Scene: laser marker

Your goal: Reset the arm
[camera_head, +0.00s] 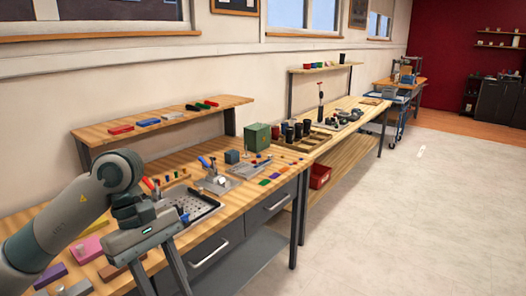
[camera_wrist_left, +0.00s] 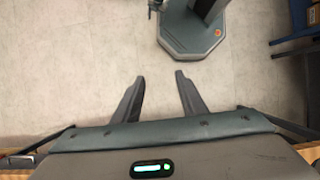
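My left arm (camera_head: 70,215) comes in from the left over the near end of the wooden workbench, its elbow and wrist raised above the top. My left gripper (camera_head: 164,282) hangs at the bench's front edge with its two fingers pointing down. In the left wrist view the gripper (camera_wrist_left: 160,80) has its fingers apart, with only pale floor between them, so it is open and empty. My right arm and right gripper are in neither view.
The workbench (camera_head: 255,200) holds a dark perforated tray (camera_head: 195,207), a green box (camera_head: 257,137) and small coloured blocks. A raised shelf (camera_head: 165,120) runs along its back. Another bench (camera_head: 345,132) stands beyond. Open floor (camera_head: 430,220) lies to the right.

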